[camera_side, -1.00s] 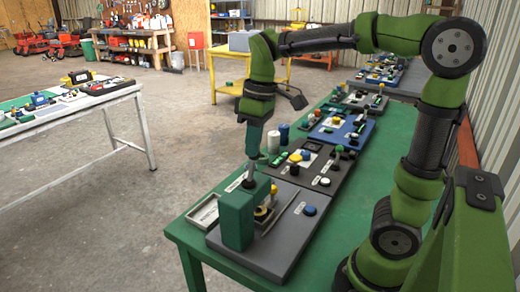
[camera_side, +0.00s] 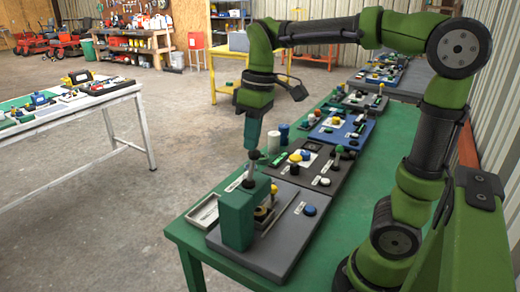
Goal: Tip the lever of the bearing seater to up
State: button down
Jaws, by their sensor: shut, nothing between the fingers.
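The bearing seater is a green upright housing (camera_side: 237,218) on a grey board (camera_side: 285,243) at the near end of the green table. Its lever (camera_side: 250,172) is a thin light rod that stands nearly upright from the top of the housing and ends in a dark knob (camera_side: 254,155). My gripper (camera_side: 251,147) points down just above the knob. Its fingers are shut and empty. I cannot tell whether the fingertips touch the knob. A yellowish round part (camera_side: 262,213) sits beside the housing, partly hidden by it.
A blue button (camera_side: 310,210) is on the same board. A pale open tray (camera_side: 204,212) lies to the left. Behind, a dark board (camera_side: 330,170) and a blue board (camera_side: 345,130) carry knobs and buttons. White and blue cylinders (camera_side: 274,142) stand close to my gripper.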

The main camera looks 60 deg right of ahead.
notch_tip(320, 180, up, 11)
jog(key=s, duration=0.1)
jog(key=s+a+f+m+t, duration=0.2)
jog(key=s+f+m+t, duration=0.1)
jog(key=f, duration=0.4)
jog(key=s+a+f+m+t, duration=0.2)
jog(key=s+f+m+t, duration=0.1)
jog(key=f, duration=0.4)
jog(key=shift+s+a+f+y, duration=0.15)
jog(key=shift+s+a+y, duration=0.15)
jog(key=shift+s, duration=0.1)
